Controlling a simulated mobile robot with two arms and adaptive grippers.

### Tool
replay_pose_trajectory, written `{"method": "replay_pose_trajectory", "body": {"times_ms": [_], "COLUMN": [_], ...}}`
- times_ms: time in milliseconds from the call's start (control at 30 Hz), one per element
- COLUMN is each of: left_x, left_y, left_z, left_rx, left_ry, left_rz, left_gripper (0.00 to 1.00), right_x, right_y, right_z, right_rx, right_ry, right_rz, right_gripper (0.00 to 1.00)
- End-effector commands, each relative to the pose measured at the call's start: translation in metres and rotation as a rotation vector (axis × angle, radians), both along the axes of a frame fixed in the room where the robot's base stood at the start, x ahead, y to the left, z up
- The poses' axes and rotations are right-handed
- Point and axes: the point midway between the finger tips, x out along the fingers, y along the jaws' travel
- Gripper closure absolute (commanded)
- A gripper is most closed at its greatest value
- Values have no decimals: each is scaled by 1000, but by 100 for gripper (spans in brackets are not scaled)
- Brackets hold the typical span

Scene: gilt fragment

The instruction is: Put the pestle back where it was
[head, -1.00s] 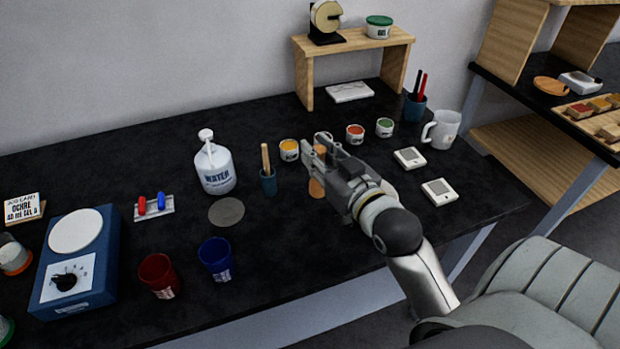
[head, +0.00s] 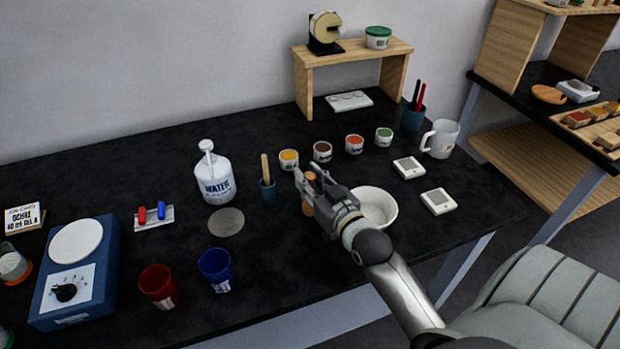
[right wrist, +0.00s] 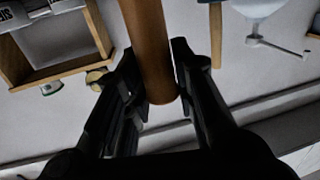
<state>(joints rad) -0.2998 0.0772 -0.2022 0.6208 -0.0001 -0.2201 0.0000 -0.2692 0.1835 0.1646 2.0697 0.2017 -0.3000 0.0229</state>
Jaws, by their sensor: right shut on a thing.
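My right gripper (head: 312,180) is shut on the pestle (head: 307,204), a brown wooden rod, over the middle of the black table. In the right wrist view the pestle (right wrist: 148,45) stands between the two dark fingers of the gripper (right wrist: 158,95). A white bowl that looks like the mortar (head: 379,204) sits on the table just right of the gripper, partly behind my wrist. The pestle is outside this bowl. I cannot tell how far its lower end is from the table. My left gripper is not in view.
Several small paint pots (head: 322,151) stand in a row behind the gripper. A dark blue cup with a wooden stick (head: 268,191) is close on the left, near a grey disc (head: 226,222) and a water bottle (head: 214,178). Two white devices (head: 438,201) lie right. Free table lies in front.

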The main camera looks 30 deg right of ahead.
Motion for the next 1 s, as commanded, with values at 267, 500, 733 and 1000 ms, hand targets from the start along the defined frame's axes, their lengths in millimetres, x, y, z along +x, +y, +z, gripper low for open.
{"method": "replay_pose_trajectory", "body": {"times_ms": [267,500,733,1000], "left_x": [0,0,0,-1], "left_y": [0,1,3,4], "left_z": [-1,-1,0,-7], "left_rx": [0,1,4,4], "left_ry": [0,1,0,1], "left_rz": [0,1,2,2], "left_gripper": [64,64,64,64], "right_x": [0,0,-2,-40], "right_y": [0,0,0,2], "right_z": [-3,-3,0,-1], "right_rx": [0,0,0,1], "right_ry": [1,1,1,4], "right_rz": [0,0,0,-1], "right_gripper": [63,54,54,54]}}
